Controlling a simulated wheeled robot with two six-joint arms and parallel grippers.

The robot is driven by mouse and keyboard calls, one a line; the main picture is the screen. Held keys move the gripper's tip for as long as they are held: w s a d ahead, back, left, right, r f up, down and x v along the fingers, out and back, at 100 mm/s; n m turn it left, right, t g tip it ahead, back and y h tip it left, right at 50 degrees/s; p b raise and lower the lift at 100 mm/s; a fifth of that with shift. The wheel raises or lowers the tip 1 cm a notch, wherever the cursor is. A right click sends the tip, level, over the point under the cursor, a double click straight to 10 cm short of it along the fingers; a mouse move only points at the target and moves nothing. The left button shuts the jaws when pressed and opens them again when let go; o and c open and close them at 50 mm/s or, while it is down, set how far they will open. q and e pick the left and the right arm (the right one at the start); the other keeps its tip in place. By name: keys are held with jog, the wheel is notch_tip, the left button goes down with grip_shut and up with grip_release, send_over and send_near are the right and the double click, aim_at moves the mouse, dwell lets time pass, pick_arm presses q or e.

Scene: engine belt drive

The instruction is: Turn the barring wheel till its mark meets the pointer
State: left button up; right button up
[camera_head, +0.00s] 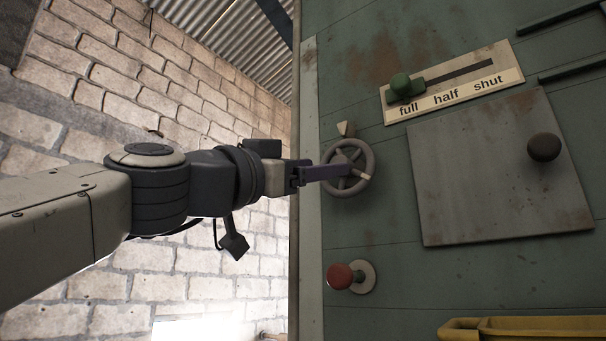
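The barring wheel (371,158) is a small grey spoked handwheel on the green panel. A pale mark (365,177) shows on its rim at the lower right. A cream pointer (345,129) is fixed on the panel just above the wheel's top, so the mark and the pointer are well apart. My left gripper (338,172) comes in from the left, with its purple fingers across the wheel's left side. The fingers overlap in this view, so I cannot tell whether they grip the rim or a spoke. My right gripper is not in view.
A green slider knob (401,86) sits at "full" on a labelled plate (510,76). A grey cover plate (470,190) with a dark knob (543,147) is at right. A red knob (340,277) is below the wheel. A yellow object (530,328) lies at bottom right.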

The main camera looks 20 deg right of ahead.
pick_arm(q)
jog(key=p+x, duration=0.1)
jog(key=x, duration=0.3)
jog(key=shift+p, duration=0.4)
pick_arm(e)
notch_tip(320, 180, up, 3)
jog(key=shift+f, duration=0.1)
pick_arm(q)
grip_shut()
